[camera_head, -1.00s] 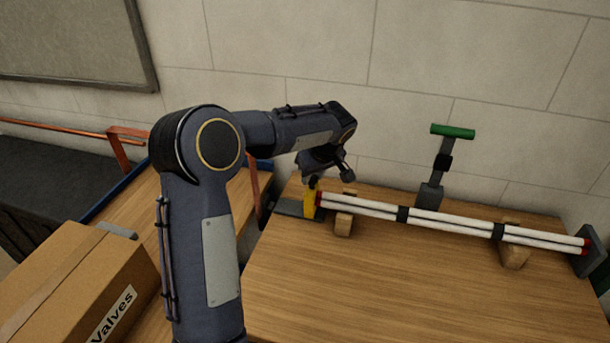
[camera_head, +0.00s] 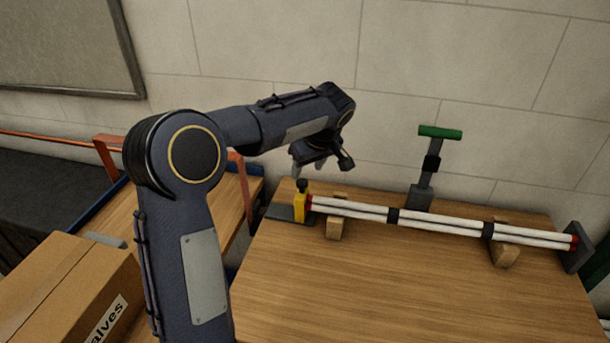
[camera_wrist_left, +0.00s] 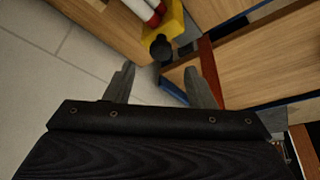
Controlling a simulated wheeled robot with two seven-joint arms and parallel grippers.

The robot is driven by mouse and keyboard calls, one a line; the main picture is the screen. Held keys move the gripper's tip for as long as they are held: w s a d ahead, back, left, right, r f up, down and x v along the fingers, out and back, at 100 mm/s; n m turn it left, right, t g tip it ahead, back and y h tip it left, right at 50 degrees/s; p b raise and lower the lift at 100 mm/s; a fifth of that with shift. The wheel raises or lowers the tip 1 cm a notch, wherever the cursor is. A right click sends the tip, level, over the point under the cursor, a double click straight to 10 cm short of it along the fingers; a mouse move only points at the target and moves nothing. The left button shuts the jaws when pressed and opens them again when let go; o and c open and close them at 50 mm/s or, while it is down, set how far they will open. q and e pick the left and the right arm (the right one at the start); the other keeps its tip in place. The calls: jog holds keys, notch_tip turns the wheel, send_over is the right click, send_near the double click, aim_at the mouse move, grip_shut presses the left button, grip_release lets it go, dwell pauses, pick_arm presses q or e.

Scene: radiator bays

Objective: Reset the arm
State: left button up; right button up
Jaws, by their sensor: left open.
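My left gripper (camera_head: 308,170) hangs in the air above the left end of the wooden table (camera_head: 330,285). In the left wrist view its two fingers (camera_wrist_left: 160,85) are apart with nothing between them. Just below and beside it, a yellow block with a black knob (camera_head: 302,203) stands at the left end of the white tubes (camera_head: 445,222). The yellow block also shows in the left wrist view (camera_wrist_left: 176,28), beyond the fingertips and apart from them. My right gripper is not in view.
A lever with a green handle (camera_head: 440,131) stands behind the tubes. Wooden supports (camera_head: 334,229) hold the tubes, and a dark end plate (camera_head: 578,247) is at the right. A cardboard box (camera_head: 75,290) is at lower left. The table's front is clear.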

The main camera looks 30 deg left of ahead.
pick_arm(q)
jog(key=shift+v, duration=0.95)
jog(key=s+d+r+m+t+h+p, duration=0.1)
jog(key=s+d+m+h, duration=0.15)
jog(key=s, duration=0.55)
jog(key=s+d+r+m+h, duration=0.1)
jog(key=s+m+h, duration=0.15)
jog(key=s, duration=0.65)
jog(key=s+d+f+m+t+h, duration=0.1)
jog(key=s+d+f+m, duration=0.1)
jog(key=s, duration=0.4)
jog(key=s+d+f+m+t+h, duration=0.1)
jog(key=s+d+f+m, duration=0.2)
jog(key=s+d, duration=0.3)
jog(key=shift+s+d+m+h+p, duration=0.4)
jog(key=shift+s+m+p, duration=0.1)
jog(key=shift+s, duration=0.15)
